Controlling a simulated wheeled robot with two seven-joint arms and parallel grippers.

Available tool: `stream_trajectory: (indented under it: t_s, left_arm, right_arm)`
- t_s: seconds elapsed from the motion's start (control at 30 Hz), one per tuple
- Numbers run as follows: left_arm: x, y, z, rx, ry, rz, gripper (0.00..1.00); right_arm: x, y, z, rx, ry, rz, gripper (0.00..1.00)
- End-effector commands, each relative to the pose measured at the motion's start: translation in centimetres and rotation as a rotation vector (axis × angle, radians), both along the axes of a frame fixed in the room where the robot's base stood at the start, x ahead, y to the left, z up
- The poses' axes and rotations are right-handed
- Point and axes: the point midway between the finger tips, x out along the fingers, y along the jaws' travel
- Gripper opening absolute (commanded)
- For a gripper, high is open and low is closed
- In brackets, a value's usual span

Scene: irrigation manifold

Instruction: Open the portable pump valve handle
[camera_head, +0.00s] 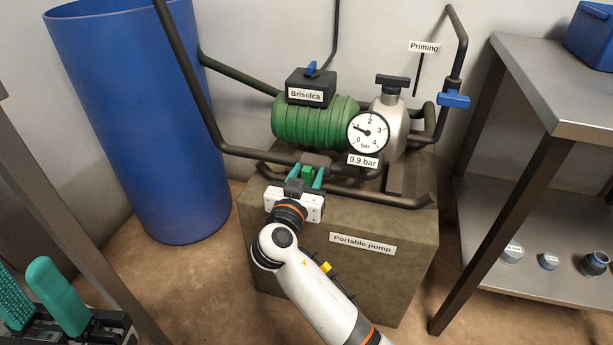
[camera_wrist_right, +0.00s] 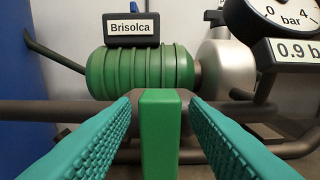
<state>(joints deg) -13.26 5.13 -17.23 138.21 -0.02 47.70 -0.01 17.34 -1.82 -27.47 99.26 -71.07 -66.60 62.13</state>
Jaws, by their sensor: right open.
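The portable pump's green handle (camera_head: 307,172) stands at the front of the pump, above the stone block. My right gripper (camera_head: 306,177) is open around it, with one teal finger on each side. In the right wrist view the handle (camera_wrist_right: 160,135) stands upright between the two fingers, with a narrow gap visible on each side. The gripper hides the handle's lower part and its mount in the head view. My left gripper (camera_head: 38,300) is at the lower left, away from the pump, with its teal fingers apart and empty.
Behind the handle are the green ribbed pump body (camera_head: 315,122), dark pipes and a gauge (camera_head: 367,132) reading near 1 bar. A blue valve handle (camera_head: 453,99) is on the right pipe. A blue barrel (camera_head: 135,120) stands left, a metal table (camera_head: 560,95) right.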

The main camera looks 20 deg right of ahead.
Motion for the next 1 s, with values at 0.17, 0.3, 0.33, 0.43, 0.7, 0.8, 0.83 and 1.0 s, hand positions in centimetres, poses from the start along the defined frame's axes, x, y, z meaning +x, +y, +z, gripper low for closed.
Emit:
stream_trajectory:
  t_s: [0.17,0.3,0.33,0.43,0.7,0.8,0.83,1.0]
  left_arm:
    - [0.0,0.0,0.03,0.0,0.0,0.0,0.39]
    - [0.01,0.0,0.04,0.0,0.0,0.0,0.39]
    - [0.01,0.0,0.04,0.0,0.0,0.0,0.39]
    - [0.01,0.01,0.04,-0.001,0.0,0.0,0.39]
    - [-0.03,0.04,0.34,-0.003,-0.002,0.0,0.39]
    - [-0.12,0.07,0.56,-0.004,-0.004,0.0,0.39]
    - [-0.14,0.08,0.6,-0.005,-0.003,0.001,0.39]
    - [-0.39,0.17,0.39,-0.011,0.021,0.001,0.39]
  right_arm:
    - [-0.01,0.01,0.02,0.0,0.0,0.0,0.39]
    - [-0.02,0.03,0.02,0.0,0.0,0.0,0.16]
    - [-0.03,0.03,0.02,0.0,0.0,0.0,0.11]
    - [-0.04,0.04,0.02,0.0,0.0,0.0,0.0]
    - [0.0,0.11,0.09,-0.025,0.017,0.0,0.0]
    - [0.04,0.18,0.17,-0.057,0.037,0.0,0.0]
    - [0.05,0.21,0.19,-0.07,0.046,0.0,0.0]
    - [0.19,0.42,0.23,-0.167,0.114,0.0,0.0]
